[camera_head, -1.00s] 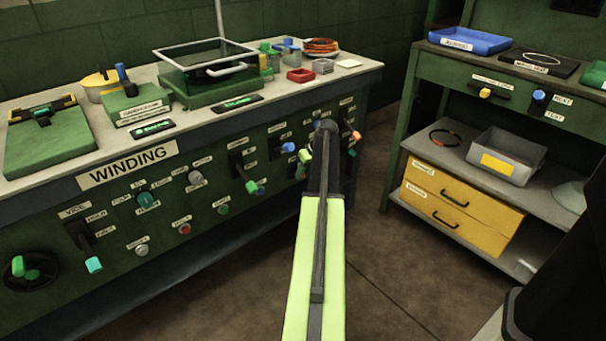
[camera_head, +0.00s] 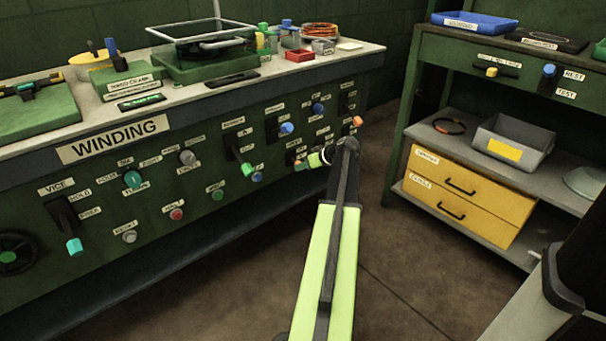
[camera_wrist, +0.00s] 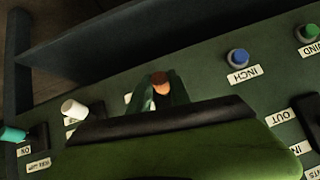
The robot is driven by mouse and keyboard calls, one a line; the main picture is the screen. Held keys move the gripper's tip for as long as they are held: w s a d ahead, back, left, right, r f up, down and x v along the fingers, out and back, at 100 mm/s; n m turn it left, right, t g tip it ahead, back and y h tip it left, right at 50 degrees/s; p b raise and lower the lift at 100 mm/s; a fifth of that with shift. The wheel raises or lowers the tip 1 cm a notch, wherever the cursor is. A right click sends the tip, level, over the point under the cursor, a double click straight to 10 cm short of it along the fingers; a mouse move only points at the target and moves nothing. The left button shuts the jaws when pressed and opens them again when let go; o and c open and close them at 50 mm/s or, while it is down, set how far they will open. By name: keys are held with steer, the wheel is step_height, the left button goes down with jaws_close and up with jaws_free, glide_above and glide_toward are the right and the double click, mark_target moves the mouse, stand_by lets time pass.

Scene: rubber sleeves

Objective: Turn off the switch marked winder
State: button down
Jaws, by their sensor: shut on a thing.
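A long green control panel on the winding bench (camera_head: 113,138) carries several levers and buttons. In the wrist view my gripper (camera_wrist: 160,92) has its two green fingertips closed around an orange-tipped knob (camera_wrist: 160,79), with the dark palm and green wrist body below. In the head view my gripper (camera_head: 309,160) is at the right part of the panel, with the orange tip (camera_head: 298,163) just left of it. The lever's base and its label are hidden by my gripper. I cannot read a winder label there.
In the wrist view a white knob (camera_wrist: 73,109) and a teal knob (camera_wrist: 13,134) stick out to the left. A blue button (camera_wrist: 238,57) marked INCH is on the right. A green shelf unit with yellow drawers (camera_head: 468,188) stands right; open floor lies between.

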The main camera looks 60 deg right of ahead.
steer(key=f+t+b, duration=0.1)
steer(key=b, duration=0.1)
steer(key=f+t+b, duration=0.1)
steer(key=b, duration=0.1)
steer(key=shift+w+a+h, duration=0.1)
steer(key=shift+a+h, duration=0.05)
steer(key=shift+h, duration=0.15)
steer(key=shift+r+t+b, duration=0.15)
steer(key=shift+t+b, duration=0.25)
steer(key=shift+b, duration=0.1)
steer(key=c, duration=1.2)
jaws_free()
steer(key=p+v, duration=0.7)
steer(key=v, duration=1)
steer(key=shift+r+p, duration=0.1)
steer(key=shift+p, duration=0.2)
